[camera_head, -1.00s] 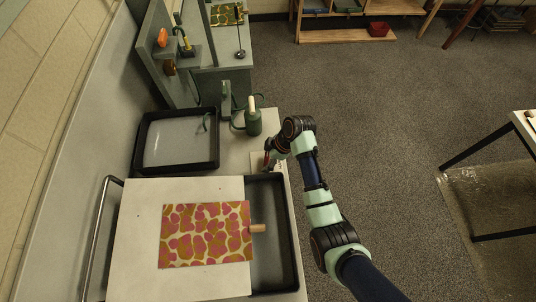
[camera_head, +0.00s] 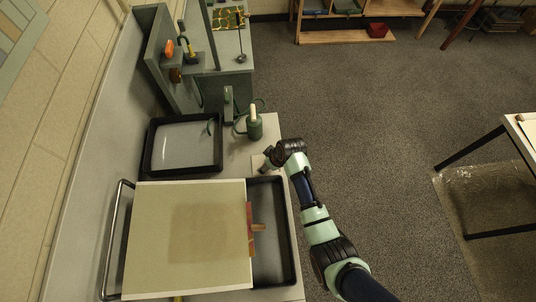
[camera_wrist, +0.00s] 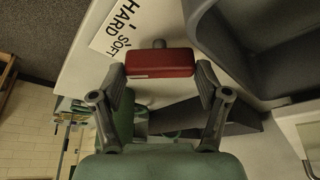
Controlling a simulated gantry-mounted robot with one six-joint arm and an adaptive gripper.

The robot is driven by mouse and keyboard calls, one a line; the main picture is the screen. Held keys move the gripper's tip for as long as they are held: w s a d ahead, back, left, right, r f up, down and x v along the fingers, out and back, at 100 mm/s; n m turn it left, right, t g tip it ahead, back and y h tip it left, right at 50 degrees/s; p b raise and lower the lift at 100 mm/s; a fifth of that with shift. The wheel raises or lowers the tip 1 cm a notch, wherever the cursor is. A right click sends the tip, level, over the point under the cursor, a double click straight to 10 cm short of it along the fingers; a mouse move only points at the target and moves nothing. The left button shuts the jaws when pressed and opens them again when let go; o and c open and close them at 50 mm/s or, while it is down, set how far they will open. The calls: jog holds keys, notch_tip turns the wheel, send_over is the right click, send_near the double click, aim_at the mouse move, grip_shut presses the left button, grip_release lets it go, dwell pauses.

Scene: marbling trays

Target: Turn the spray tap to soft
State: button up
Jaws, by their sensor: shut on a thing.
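The red tap handle (camera_wrist: 160,64) lies across the middle of the wrist view, on a short grey stem. My gripper (camera_wrist: 161,76) has one finger at each end of the handle and is shut on it. A white card (camera_wrist: 118,30) marked HARD and SOFT lies just beyond the handle. SOFT is the word nearer the handle. I cannot tell which mark the handle points to. In the head view my gripper (camera_head: 267,160) is at the card, behind the black tray's far end, and hides the handle.
A black-rimmed tray (camera_head: 287,230) is partly covered by a pale board (camera_head: 145,245); a patterned strip (camera_head: 250,228) shows at its right edge. A second black tray (camera_head: 150,145) and a green can (camera_head: 254,127) stand farther back. Open floor lies right.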

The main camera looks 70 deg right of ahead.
dwell(0.3)
jog(key=o, duration=0.9)
jog(key=v, duration=1.2)
